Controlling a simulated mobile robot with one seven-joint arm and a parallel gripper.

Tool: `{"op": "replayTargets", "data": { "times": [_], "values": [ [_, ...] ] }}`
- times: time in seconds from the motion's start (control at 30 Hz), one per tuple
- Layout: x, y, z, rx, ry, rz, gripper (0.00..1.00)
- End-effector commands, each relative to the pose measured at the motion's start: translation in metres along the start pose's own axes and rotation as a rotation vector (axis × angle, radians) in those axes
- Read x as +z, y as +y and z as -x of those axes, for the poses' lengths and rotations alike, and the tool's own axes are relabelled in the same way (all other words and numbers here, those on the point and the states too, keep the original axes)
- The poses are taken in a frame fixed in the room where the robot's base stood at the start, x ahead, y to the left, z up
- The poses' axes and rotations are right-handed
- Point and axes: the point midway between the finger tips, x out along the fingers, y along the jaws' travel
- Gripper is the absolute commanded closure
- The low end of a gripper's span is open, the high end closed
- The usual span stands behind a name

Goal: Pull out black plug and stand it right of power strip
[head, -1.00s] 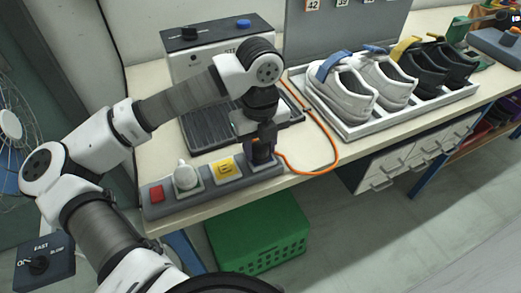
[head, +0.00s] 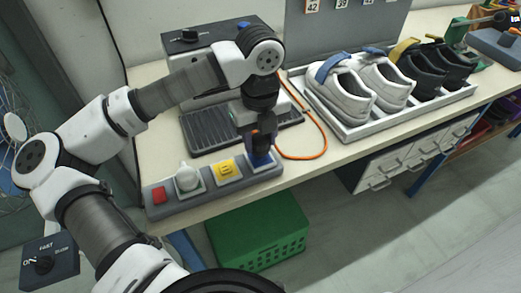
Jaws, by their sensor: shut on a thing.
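The grey power strip (head: 211,199) lies along the table's front edge. It has a red switch (head: 159,195), a white plug (head: 186,177) standing in a socket, a yellow socket (head: 226,169) and a blue socket (head: 262,161) at its right end. My gripper (head: 263,146) points down over the blue socket and is shut on the black plug. The plug is mostly hidden between the dark fingers, so I cannot tell whether it is fully clear of the socket. The orange cable (head: 323,145) runs from it to the right.
Bare table (head: 317,163) lies right of the strip. Behind is a grey box machine (head: 205,55) with a ribbed black tray (head: 207,131). A white rack (head: 355,128) of shoes stands at the right. A green crate (head: 255,232) is on the floor below.

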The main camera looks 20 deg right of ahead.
Motion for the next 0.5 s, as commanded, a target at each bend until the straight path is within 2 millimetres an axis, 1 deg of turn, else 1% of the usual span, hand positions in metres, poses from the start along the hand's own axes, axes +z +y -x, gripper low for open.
{"op": "replayTargets", "data": {
  "times": [0.5],
  "values": [
    [0.0,0.0,0.022,0.001,-0.001,0.0,0.96]
  ]
}}
